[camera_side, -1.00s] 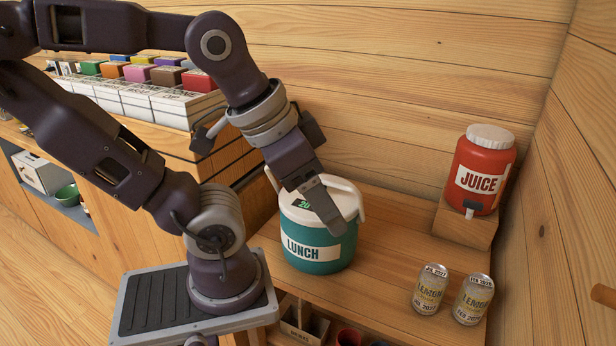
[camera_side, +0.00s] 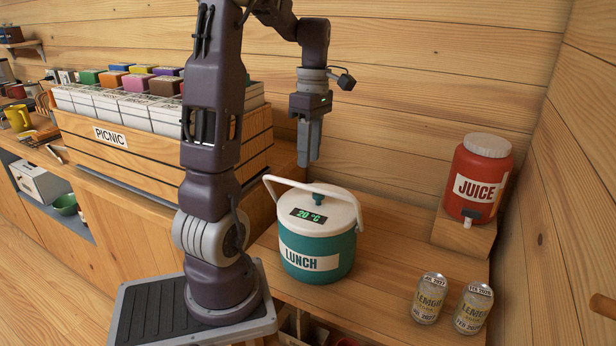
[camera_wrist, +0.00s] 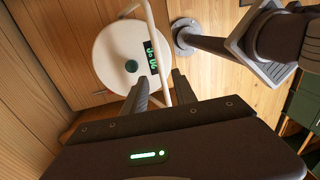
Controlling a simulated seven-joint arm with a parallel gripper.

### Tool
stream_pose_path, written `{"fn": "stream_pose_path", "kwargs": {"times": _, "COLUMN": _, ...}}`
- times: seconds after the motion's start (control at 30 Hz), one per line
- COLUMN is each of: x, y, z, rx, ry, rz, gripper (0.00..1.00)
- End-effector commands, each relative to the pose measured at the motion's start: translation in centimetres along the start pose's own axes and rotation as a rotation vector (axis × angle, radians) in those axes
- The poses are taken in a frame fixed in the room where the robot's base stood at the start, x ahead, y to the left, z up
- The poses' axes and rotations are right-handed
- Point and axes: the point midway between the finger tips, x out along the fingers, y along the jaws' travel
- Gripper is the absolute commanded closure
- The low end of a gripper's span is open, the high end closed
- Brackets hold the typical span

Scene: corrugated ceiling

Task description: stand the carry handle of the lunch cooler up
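The lunch cooler (camera_side: 345,259) is a teal tub with a white lid and a LUNCH label; its display reads 20 °C. Its white carry handle (camera_side: 283,182) is raised clear of the lid, arching from side to side behind the display in the side view. Its exact tilt is hard to tell. In the wrist view the handle bar (camera_wrist: 158,45) crosses the lid's right part, its lower end lying between the fingers in the picture. My gripper (camera_side: 309,164) points down above the cooler, apart from the handle. The wrist view shows its fingers (camera_wrist: 161,88) open and empty.
A red juice jug (camera_side: 485,180) stands on a wooden block to the right. Two lemon cans (camera_side: 430,299) (camera_side: 473,308) stand at the front right. A wooden picnic crate (camera_side: 160,146) with several boxes is at the left. Plank walls close the back and right.

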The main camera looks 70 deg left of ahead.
Motion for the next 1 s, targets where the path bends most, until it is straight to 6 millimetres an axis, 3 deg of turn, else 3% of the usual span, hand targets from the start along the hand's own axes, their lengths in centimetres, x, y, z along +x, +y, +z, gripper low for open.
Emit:
{"fn": "stream_pose_path", "kwargs": {"times": 0.1, "x": 2.5, "y": -0.2, "z": 0.1, "rx": 0.003, "ry": -0.001, "rz": -0.006, "gripper": 0.67}}
{"fn": "stream_pose_path", "kwargs": {"times": 0.3, "x": 5.5, "y": -0.1, "z": 0.1, "rx": 0.007, "ry": -0.001, "rz": -0.001, "gripper": 0.67}}
{"fn": "stream_pose_path", "kwargs": {"times": 0.6, "x": 6.0, "y": -0.1, "z": 0.2, "rx": 0.009, "ry": 0.0, "rz": 0.003, "gripper": 0.67}}
{"fn": "stream_pose_path", "kwargs": {"times": 0.77, "x": 5.9, "y": -0.1, "z": 0.2, "rx": 0.009, "ry": 0.0, "rz": 0.003, "gripper": 0.98}}
{"fn": "stream_pose_path", "kwargs": {"times": 1.0, "x": 5.9, "y": -0.1, "z": 0.2, "rx": 0.01, "ry": 0.0, "rz": 0.003, "gripper": 1.0}}
